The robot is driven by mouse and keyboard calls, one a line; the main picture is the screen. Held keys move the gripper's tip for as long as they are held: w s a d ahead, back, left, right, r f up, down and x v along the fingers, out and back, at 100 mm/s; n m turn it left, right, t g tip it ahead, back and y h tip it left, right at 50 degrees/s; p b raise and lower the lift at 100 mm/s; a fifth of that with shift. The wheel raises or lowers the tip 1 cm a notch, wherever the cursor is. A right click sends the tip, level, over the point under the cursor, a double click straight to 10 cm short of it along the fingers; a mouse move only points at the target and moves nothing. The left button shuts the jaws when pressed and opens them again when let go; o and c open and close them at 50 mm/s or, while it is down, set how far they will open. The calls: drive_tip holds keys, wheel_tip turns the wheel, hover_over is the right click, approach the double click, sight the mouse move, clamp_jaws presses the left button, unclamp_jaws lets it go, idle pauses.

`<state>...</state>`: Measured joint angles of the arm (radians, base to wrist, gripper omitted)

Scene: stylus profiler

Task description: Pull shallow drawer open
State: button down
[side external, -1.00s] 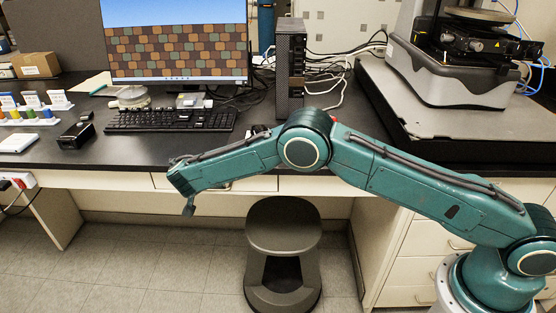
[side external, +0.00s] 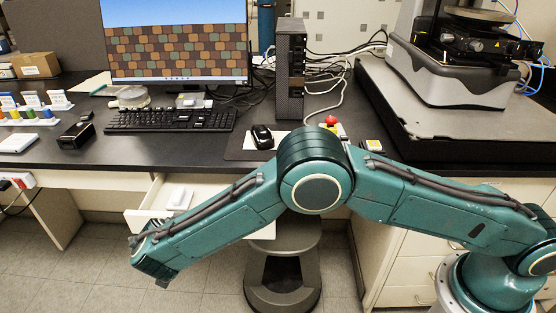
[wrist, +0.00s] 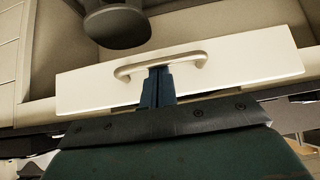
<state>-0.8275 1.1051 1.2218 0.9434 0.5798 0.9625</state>
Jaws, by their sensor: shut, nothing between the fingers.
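The shallow drawer (side external: 150,200) under the desk stands open in the side external view, its inside partly showing. My forearm hides much of its front and right side. In the wrist view its pale front (wrist: 235,75) carries a curved metal handle (wrist: 188,56). My gripper (wrist: 158,72) is shut, with its dark fingers together at the middle of the handle. I cannot tell whether they press on the bar or sit behind it. In the side external view my gripper (side external: 163,282) is at the lower left, mostly hidden by my wrist.
A small white item (side external: 180,197) lies in the drawer. On the desk are a keyboard (side external: 170,119), a mouse (side external: 262,137) and a red button (side external: 331,121).

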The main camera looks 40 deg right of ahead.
drive_tip(key=s+a, duration=0.9)
drive_tip(key=shift+s+a, duration=0.25)
drive_tip(key=shift+s, duration=0.05)
wheel_tip(320, 180, up, 9)
drive_tip(key=s+a, duration=0.1)
drive_tip(key=shift+s+a, duration=0.2)
idle(0.4)
drive_tip(key=shift+r, duration=0.15)
